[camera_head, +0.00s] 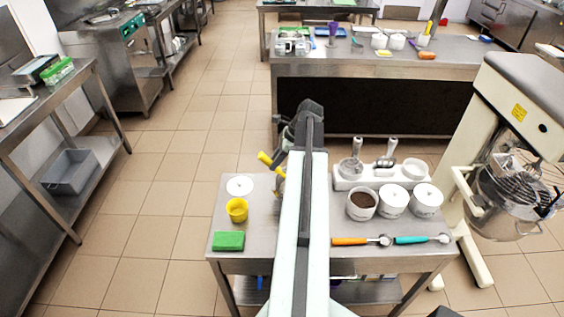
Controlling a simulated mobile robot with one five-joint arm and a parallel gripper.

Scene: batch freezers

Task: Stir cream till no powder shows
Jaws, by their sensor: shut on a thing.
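My gripper (274,163) is above the left part of the near steel table (215,193), partly hidden behind my arm. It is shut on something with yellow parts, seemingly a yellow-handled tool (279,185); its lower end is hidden. A yellow cup (237,210) stands left of and below it in the picture. A white pot (361,205) with brown powder and two white pots (393,202) (426,201) stand right of my arm. I cannot pick out the cream or any powder on it; my arm covers the table's middle.
A white holder (347,180) carries metal scoops. Orange (350,241) and teal (410,240) spoons lie at the front. A green sponge (229,241) and white round lid (240,186) lie left. A mixer (515,120) stands right; a back table (300,62) holds more tools.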

